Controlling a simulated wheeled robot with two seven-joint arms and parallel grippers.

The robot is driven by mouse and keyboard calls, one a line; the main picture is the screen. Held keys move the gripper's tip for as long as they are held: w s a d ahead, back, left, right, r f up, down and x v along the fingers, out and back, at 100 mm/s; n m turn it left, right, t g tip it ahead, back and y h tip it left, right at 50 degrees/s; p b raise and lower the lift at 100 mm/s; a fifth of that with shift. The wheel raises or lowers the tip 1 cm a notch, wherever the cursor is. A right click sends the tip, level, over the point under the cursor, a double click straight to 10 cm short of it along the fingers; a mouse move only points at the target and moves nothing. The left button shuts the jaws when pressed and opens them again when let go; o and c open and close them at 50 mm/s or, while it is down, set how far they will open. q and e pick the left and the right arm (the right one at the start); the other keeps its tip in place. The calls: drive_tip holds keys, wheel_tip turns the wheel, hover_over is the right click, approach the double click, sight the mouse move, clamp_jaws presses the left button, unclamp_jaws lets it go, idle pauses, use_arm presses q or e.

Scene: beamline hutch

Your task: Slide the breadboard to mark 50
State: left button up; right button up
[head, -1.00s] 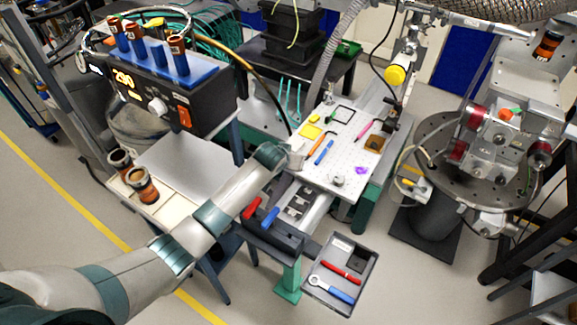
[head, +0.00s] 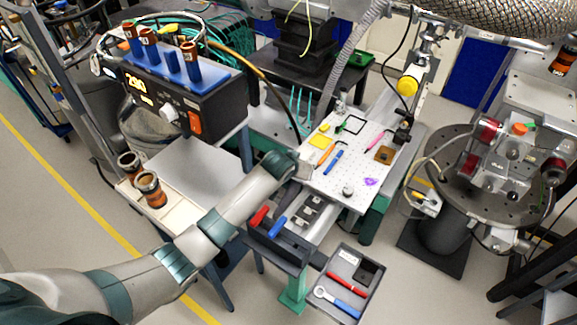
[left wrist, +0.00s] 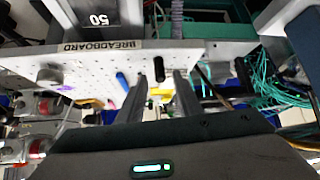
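The breadboard (head: 346,170) is a white perforated plate on a rail in the middle of the head view, with small tools and parts lying on it. In the left wrist view the breadboard (left wrist: 100,66) shows its edge label "BREADBOARD", and a plate marked "50" (left wrist: 98,19) lies beside that edge. My left gripper (head: 306,172) is at the breadboard's near left edge. In the left wrist view its two dark fingers (left wrist: 162,82) stand apart, with a black peg (left wrist: 158,66) showing between or beyond them. Contact cannot be told. My right gripper is not in view.
Dark blocks (head: 310,211) sit on the rail in front of the breadboard, near red and blue handles (head: 268,222). A grey tool tray (head: 345,283) stands at the front. A power unit (head: 185,100) is at the left, and a round stage (head: 450,165) is at the right.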

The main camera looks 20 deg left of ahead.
use_arm(q)
drive_tip(key=b+v, duration=0.2)
drive_tip(key=v, duration=1.3)
drive_tip(key=shift+s+b, duration=0.2)
drive_tip(key=shift+b, duration=0.15)
drive_tip(key=shift+r, duration=0.1)
